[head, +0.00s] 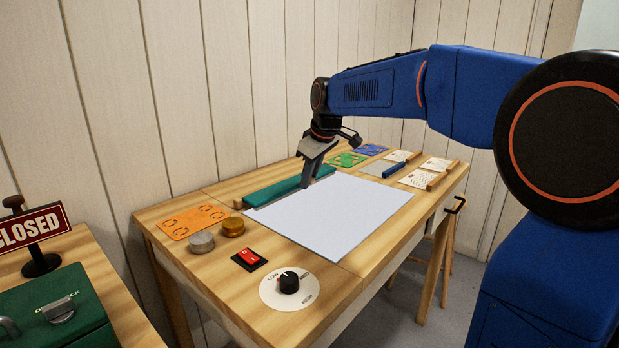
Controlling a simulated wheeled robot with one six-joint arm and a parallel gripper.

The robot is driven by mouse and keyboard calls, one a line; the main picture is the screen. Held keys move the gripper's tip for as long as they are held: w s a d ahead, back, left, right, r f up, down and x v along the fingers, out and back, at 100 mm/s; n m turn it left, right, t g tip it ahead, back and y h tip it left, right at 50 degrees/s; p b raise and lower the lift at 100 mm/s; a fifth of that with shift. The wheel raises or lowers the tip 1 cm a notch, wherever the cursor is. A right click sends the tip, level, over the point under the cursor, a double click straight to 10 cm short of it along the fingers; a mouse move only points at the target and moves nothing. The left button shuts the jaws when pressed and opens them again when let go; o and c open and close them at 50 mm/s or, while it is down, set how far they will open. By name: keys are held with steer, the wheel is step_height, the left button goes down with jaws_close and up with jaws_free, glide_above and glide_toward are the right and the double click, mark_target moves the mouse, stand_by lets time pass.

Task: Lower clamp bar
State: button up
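The clamp bar (270,193) appears to be the long green bar along the back edge of a large white sheet (335,218) on the wooden table. A small wooden end piece shows at its left end. I cannot tell whether the bar is raised or lies flat on the sheet. My gripper (306,184) points down at the right half of the bar and hides part of it. Its fingers look close together, but I see them from the side and cannot tell whether they are open, or whether they touch the bar.
Green (346,160) and blue (370,150) stencils and cards (416,178) lie at right. A CLOSED sign (33,228) stands left.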

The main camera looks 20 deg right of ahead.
steer(key=shift+w+a+r, duration=0.1)
steer(key=shift+w+r, duration=0.1)
steer(key=shift+r, duration=0.2)
jaws_close()
steer(key=o, duration=0.7)
jaws_free()
steer(key=v, duration=1.7)
steer(key=shift+r, duration=0.2)
steer(key=shift+s+f, duration=0.1)
